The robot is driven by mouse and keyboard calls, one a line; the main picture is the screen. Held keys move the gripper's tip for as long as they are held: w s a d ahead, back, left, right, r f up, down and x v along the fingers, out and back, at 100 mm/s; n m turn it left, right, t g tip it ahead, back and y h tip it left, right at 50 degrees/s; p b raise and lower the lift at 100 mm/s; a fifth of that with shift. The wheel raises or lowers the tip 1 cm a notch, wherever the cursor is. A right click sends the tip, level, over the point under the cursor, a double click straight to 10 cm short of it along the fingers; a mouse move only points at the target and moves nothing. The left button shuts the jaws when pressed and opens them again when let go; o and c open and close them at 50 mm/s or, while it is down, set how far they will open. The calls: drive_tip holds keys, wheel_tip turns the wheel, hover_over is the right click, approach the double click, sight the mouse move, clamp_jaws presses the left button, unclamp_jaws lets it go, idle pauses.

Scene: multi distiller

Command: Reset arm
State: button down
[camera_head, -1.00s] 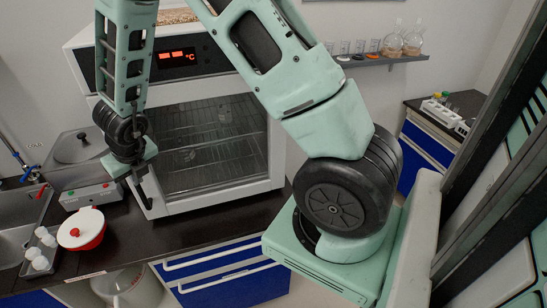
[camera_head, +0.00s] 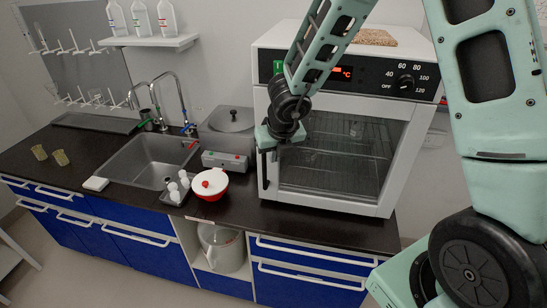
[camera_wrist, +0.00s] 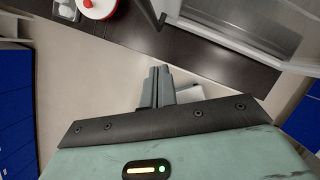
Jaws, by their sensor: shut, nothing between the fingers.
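My gripper (camera_head: 265,183) hangs pointing down at the left front edge of the white oven (camera_head: 345,205) in the head view. In the wrist view its two grey fingers (camera_wrist: 157,84) are together with nothing between them. They appear over the light floor, in front of the dark counter edge. My arm reaches across the front of the oven from the upper right. The oven's glass door looks shut, and I cannot tell whether the fingers touch the oven.
A red pot with a white lid (camera_head: 210,183) and a tray of white items (camera_head: 175,187) stand left of the gripper on the dark counter. A lidded grey bath (camera_head: 228,135) and a sink (camera_head: 150,160) are farther left. A container (camera_head: 222,248) sits below the counter.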

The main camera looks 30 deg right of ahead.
drive_tip(key=s+a+r+n+y+b, duration=0.1)
drive_tip(key=s+a+n+y+b, duration=0.3)
drive_tip(key=a+n, duration=0.5)
drive_tip(key=s+a+r+n+y+b, duration=0.1)
drive_tip(key=s+a+n+b, duration=0.2)
drive_tip(key=s+a+n, duration=0.55)
drive_tip(key=s+a+f+n+g+b, duration=0.1)
drive_tip(key=s+f+n+g+b, duration=0.15)
drive_tip(key=s+n, duration=0.4)
drive_tip(key=s+a+f+n+g+b, duration=0.1)
drive_tip(key=s+n+b, duration=0.2)
drive_tip(key=n, duration=0.7)
drive_tip(key=s+d+f+n+h+b, duration=0.3)
drive_tip(key=s+d+n, duration=0.2)
drive_tip(key=n, duration=0.6)
drive_tip(key=shift+s+d+f+g+h, duration=0.15)
drive_tip(key=shift+s+d+g+h, duration=0.25)
drive_tip(key=shift+s, duration=0.55)
